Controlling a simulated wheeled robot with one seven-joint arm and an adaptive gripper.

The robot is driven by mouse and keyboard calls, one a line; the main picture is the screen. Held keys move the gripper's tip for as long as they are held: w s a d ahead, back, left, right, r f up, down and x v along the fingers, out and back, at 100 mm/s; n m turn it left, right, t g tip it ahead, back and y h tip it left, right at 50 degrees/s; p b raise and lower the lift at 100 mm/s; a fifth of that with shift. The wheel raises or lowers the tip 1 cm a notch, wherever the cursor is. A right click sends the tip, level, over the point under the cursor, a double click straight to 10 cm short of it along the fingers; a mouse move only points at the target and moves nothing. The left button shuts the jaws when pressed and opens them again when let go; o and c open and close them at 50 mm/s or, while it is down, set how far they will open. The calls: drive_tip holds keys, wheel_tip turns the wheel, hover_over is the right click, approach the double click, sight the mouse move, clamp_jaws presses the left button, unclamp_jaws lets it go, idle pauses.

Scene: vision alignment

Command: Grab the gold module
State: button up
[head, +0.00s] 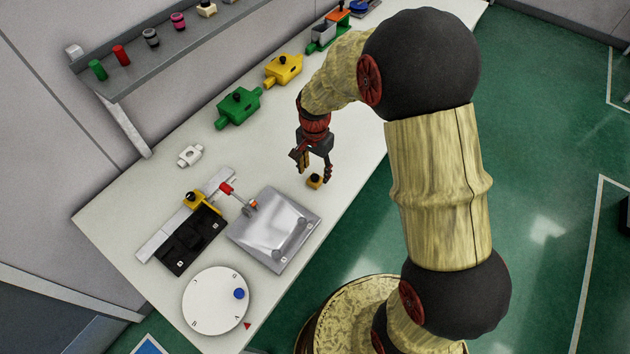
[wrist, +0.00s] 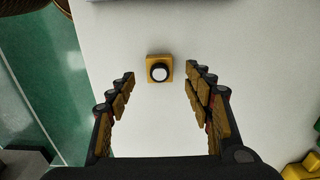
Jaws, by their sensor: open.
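The gold module (head: 314,181) is a small gold block with a dark round part on top, lying on the white table near its front edge. In the wrist view the gold module (wrist: 160,68) shows a black ring with a white centre, a little beyond the fingertips and between their lines. My gripper (head: 313,172) is open just above and beside the module. In the wrist view my gripper (wrist: 161,76) has its two fingers spread wide, with nothing between them but table and the module ahead.
A silver plate (head: 272,228), a black tray (head: 183,243) and a white round dial (head: 216,301) stand to the left on the white table (head: 165,205). Green (head: 239,107) and yellow (head: 283,70) housings stand behind. A shelf (head: 165,62) runs along the wall. The table around the module is clear.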

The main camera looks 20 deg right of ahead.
sight(315, 177)
wheel_tip(315, 177, down, 4)
drive_tip(key=shift+r+b, duration=0.2)
drive_tip(key=shift+b, duration=0.1)
drive_tip(key=c, duration=0.3)
drive_tip(key=c, duration=1)
drive_tip(key=shift+r, duration=0.15)
